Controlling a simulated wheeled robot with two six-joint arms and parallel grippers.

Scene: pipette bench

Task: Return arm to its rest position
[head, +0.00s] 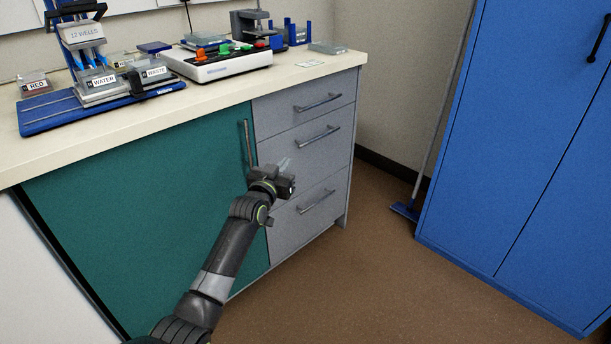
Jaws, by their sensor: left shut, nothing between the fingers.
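My left arm reaches up from the bottom of the head view, in front of the bench (180,104). My left gripper (284,165) is shut and empty. It is below the benchtop, in front of the grey drawers (303,150) and near the edge of the green door (150,200). I cannot tell from this view how far it is from the drawer fronts. My right gripper does not show.
On the benchtop stand a blue pipetting rig (45,112), tubs labelled RED (36,86), WATER (98,82) and WASTE (153,72), and a white device (215,68). A blue cabinet (500,130) and a broom (405,210) stand at right. Brown floor (370,280) is clear.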

